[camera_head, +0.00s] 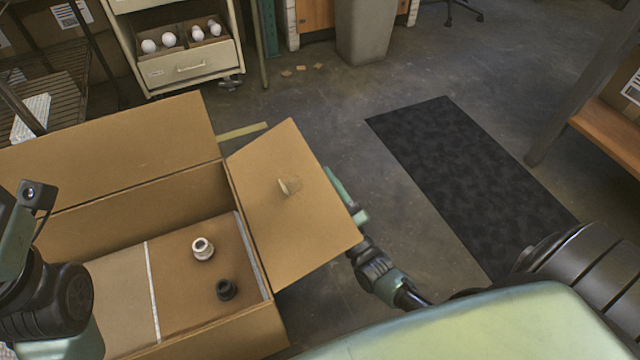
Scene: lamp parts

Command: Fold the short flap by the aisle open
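An open cardboard box (133,197) stands at the lower left. Its short flap (300,225) on the right, toward the open floor, slants outward from the box edge. A small pale piece sticks out of the flap's face; I cannot tell what it is. My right gripper (345,195) is at the outer side of this flap, mostly hidden behind it.
Inside the box are a white socket-like part (203,248), a dark one (226,290) and a pale divider (151,290). The long far flap (110,150) is folded outward. A black mat (470,180) lies on clear floor. A drawer cabinet (190,66) holds white bulbs.

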